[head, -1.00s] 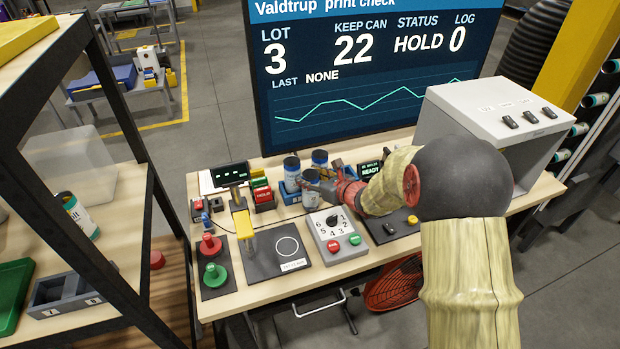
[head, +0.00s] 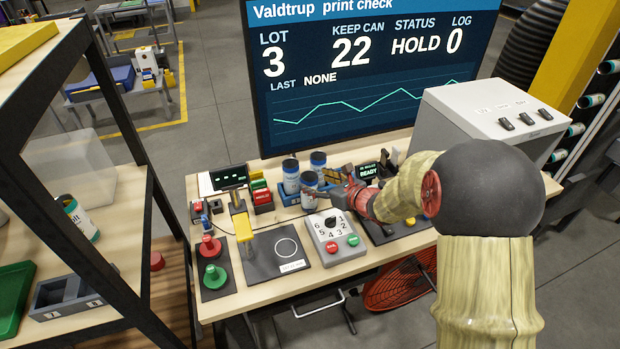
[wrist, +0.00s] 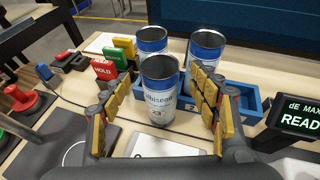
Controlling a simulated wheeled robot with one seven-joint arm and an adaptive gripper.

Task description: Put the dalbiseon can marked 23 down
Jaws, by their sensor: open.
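A blue-and-white can (wrist: 160,95) stands upright between the two yellow-padded fingers of my gripper (wrist: 160,80) in the wrist view. The fingers are spread, with a gap at the right side. In the head view the can (head: 309,181) is at the front of the blue tray (head: 287,199), left of my gripper (head: 331,184). I cannot tell whether its base is inside the tray or on the table.
Two similar cans (wrist: 152,40) (wrist: 207,47) stand just behind. A red HOLD block (head: 263,197) is to the left. The dial box (head: 333,236) is in front, and a READY display (head: 369,171) is to the right. The dark pad with a circle (head: 272,252) is empty.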

